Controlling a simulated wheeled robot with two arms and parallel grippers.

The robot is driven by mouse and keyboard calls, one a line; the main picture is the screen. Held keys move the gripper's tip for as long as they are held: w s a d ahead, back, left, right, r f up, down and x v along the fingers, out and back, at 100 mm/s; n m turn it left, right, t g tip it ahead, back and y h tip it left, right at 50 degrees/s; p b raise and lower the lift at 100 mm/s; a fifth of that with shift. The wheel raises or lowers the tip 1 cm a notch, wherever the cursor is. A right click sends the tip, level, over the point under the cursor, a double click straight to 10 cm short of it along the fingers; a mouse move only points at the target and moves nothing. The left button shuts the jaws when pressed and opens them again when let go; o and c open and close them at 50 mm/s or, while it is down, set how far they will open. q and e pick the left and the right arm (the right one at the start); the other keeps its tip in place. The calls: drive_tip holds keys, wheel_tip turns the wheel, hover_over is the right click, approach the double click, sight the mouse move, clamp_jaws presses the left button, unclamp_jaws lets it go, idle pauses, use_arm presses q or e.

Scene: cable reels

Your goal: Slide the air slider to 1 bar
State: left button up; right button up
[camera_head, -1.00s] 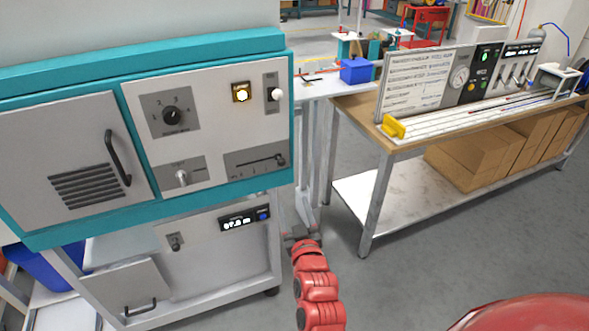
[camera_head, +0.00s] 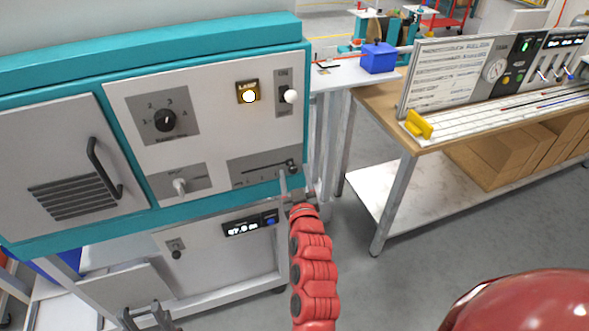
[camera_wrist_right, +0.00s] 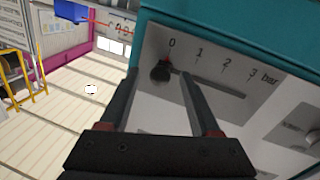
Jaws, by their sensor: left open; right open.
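The air slider (camera_head: 265,168) is a dark slot on a grey plate at the lower right of the machine's white panel. Its dark knob (camera_head: 291,166) is at the slot's right end. In the right wrist view the knob (camera_wrist_right: 160,71) sits by the 0 mark of a scale reading 0, 1, 2, 3 bar. My right gripper (camera_head: 295,184) is open, just below the knob in the head view. In the wrist view its fingers appear on either side of the knob; contact cannot be told. My left gripper (camera_head: 146,313) is open and empty at the bottom left.
A rotary dial (camera_head: 165,120), a lit lamp button (camera_head: 248,94) and a white-knobbed switch (camera_head: 290,96) share the panel. A lever knob (camera_head: 180,186) is left of the slider. A workbench (camera_head: 385,101) stands to the right, with open floor between.

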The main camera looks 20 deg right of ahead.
drive_tip(key=shift+c, duration=0.5)
clamp_jaws()
idle(0.9)
